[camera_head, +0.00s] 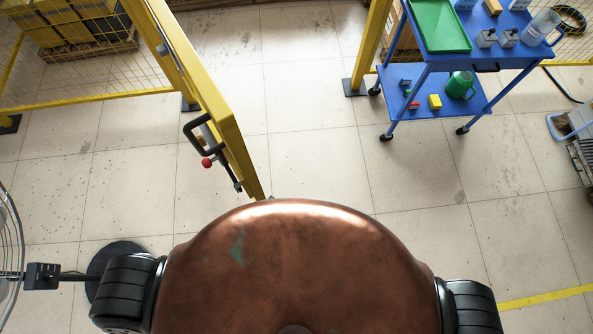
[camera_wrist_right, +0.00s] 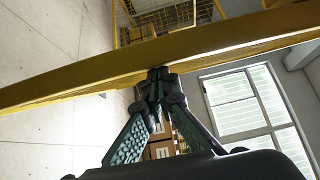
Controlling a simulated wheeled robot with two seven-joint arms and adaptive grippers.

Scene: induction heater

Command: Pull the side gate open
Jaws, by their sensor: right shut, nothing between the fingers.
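The side gate (camera_head: 208,92) is a yellow frame that runs from the top left down to the middle of the head view, standing at an angle to the fence. Its black handle (camera_head: 192,136) and a red knob (camera_head: 206,162) are on its left face. The gate's near end is hidden behind a rounded copper-coloured shape low in the picture. In the right wrist view, my right gripper (camera_wrist_right: 158,74) is shut and empty, its fingertips at the lower edge of a yellow bar (camera_wrist_right: 225,45). I cannot tell whether they touch. My left gripper is not in view.
Yellow mesh fence (camera_head: 75,60) stands at the left, with boxes behind it. A yellow post (camera_head: 372,45) stands at top centre. A blue trolley (camera_head: 425,72) with a green tray (camera_head: 438,24) is at the upper right. The floor between gate and trolley is clear.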

